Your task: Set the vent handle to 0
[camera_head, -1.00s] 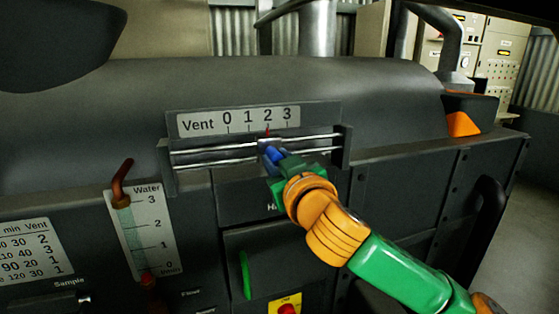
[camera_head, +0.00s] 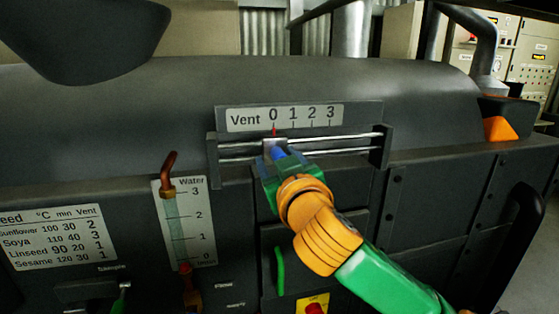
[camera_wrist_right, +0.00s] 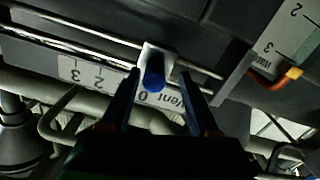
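The vent handle is a light slider block with a blue knob (camera_wrist_right: 153,72) on two horizontal metal rails. Its red pointer (camera_head: 274,132) stands under the 0 of the vent scale (camera_head: 285,117). My right gripper (camera_head: 277,157) is in front of the slider and partly hides the knob in the head view. In the right wrist view, the fingers of my right gripper (camera_wrist_right: 159,76) are apart, one on each side of the knob, with a visible gap on both sides. My left gripper is not in view.
The rails (camera_head: 335,142) are clear to the right of the handle, up to the right end bracket (camera_head: 380,145). A water gauge (camera_head: 184,223) with a bent copper pipe (camera_head: 168,175) is at the lower left. A settings table (camera_head: 50,237) is further left.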

